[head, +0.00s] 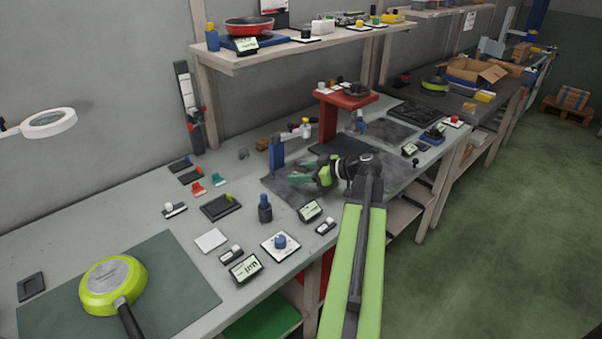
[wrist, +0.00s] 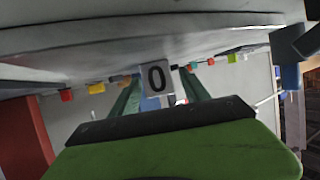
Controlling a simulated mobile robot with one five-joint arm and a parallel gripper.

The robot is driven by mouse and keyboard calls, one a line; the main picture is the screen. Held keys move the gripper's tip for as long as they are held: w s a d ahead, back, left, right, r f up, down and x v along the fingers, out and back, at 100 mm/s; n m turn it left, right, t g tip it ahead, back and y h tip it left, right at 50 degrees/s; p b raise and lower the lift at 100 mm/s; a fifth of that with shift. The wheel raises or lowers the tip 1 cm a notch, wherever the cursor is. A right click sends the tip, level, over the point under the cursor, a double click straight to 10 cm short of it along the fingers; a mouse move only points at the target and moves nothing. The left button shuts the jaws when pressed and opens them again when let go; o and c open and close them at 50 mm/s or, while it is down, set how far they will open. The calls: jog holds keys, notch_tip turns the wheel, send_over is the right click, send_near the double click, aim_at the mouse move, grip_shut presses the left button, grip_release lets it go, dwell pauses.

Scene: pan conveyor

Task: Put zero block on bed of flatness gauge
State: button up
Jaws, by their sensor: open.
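The zero block (wrist: 157,79), a pale grey block with a black "0" on its face, shows in the wrist view between the tips of my fingers. My gripper (wrist: 160,82) is open, with one green finger on each side of the block. I cannot tell whether either finger touches it. In the head view my gripper (head: 297,172) is low over the dark grey mat, close to a blue upright post (head: 278,153). I cannot make out the block there. Which item is the flatness gauge, and where its bed is, I cannot tell for certain.
A red stand (head: 328,118) rises behind my gripper. A green pan (head: 113,285) lies at the lower left. A shelf (head: 235,61) overhangs the back.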

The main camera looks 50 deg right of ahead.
jog(key=shift+r, duration=0.1)
jog(key=shift+s+d+r+p, duration=0.1)
jog(key=shift+s+r+p, duration=0.15)
jog(key=shift+p, duration=0.1)
jog(key=p+v, duration=0.4)
jog(key=v, duration=0.6)
jog(key=shift+s+d+r, duration=0.1)
jog(key=shift+s+r, duration=0.1)
jog(key=shift+s, duration=0.05)
jog(key=shift+s+d, duration=0.1)
jog(key=shift+s, duration=0.25)
